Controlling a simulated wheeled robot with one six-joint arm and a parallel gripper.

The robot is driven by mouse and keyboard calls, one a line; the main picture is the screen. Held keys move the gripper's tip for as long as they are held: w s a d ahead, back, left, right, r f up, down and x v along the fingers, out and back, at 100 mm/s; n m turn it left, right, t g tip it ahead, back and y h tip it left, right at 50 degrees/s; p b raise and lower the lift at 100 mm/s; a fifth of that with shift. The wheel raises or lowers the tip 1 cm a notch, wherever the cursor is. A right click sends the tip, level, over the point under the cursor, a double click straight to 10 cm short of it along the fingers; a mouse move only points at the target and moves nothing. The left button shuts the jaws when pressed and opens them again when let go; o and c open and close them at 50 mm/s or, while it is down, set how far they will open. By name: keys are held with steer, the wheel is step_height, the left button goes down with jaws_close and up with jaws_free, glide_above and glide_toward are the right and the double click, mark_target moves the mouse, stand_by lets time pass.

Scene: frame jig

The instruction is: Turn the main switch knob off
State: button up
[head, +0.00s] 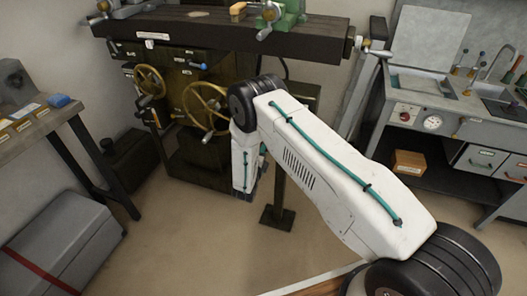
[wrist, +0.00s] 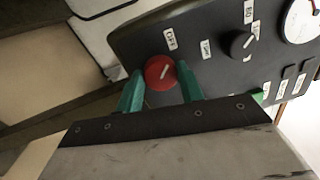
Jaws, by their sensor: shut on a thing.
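The round red knob (wrist: 160,72) is on a dark panel (wrist: 225,75) in the wrist view. A short white mark on its face slants toward the upper right. A small white label that seems to read OFF (wrist: 170,40) sits just above it, and another label (wrist: 206,49) sits to its upper right. My gripper (wrist: 159,76) has its two green fingers on either side of the knob, shut on it. In the head view my white arm reaches toward the dark machine, and the fingertips and this knob are hidden.
In the wrist view a black knob (wrist: 243,44) and a white dial (wrist: 303,21) are on the same panel. In the head view brass handwheels (head: 206,106) are left of my arm. A sink bench (head: 460,125) stands at right, a grey chest (head: 62,245) at lower left.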

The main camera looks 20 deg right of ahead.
stand_by(0.3)
steer(key=o, duration=1)
steer(key=v, duration=0.8)
steer(key=shift+w, duration=0.1)
